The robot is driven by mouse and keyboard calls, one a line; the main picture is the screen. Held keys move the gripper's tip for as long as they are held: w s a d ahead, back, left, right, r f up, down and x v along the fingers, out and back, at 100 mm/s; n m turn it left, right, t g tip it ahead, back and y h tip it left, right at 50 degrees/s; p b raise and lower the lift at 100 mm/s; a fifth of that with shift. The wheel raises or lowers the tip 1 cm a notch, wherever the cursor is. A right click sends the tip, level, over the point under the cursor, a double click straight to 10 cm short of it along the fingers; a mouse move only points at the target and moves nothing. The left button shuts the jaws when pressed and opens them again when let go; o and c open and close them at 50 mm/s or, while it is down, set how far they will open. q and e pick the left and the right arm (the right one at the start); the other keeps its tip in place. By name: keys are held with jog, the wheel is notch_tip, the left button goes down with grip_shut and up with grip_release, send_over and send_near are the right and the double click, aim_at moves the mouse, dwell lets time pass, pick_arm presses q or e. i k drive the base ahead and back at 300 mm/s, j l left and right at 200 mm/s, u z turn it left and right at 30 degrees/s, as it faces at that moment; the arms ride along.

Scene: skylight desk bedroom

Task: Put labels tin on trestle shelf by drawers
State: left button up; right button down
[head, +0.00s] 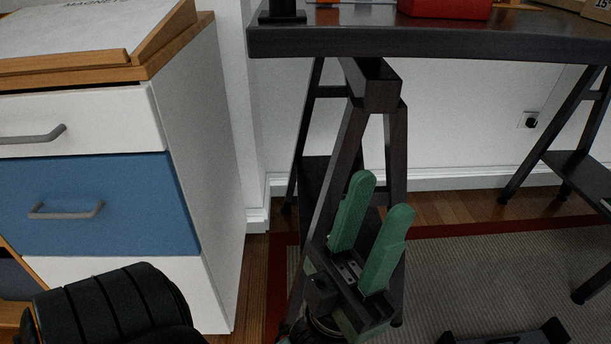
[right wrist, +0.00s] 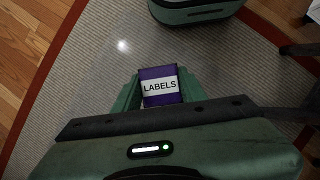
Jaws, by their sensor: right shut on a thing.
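The labels tin (right wrist: 160,99) is purple with a white band reading LABELS. In the right wrist view it is between the green fingers of my right gripper (right wrist: 158,84), which is shut on it above the rug. The head view does not show the tin. My left gripper (head: 369,220), with two green fingers apart and nothing between them, points up in front of the trestle by the drawers. That trestle's dark low shelf (head: 314,178) shows behind the gripper, which hides part of it.
A drawer unit (head: 205,150) with white and blue fronts stands on the left. The dark desk top (head: 430,42) spans above the trestles. Another trestle with a low shelf (head: 578,172) is at the right. A striped rug (head: 470,265) with a red border covers the floor.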

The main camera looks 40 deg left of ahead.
aim_at(360, 238)
jog(key=i+j+u, duration=0.2)
jog(key=u, duration=0.3)
jog(key=i+u, duration=0.5)
jog(key=i, duration=0.2)
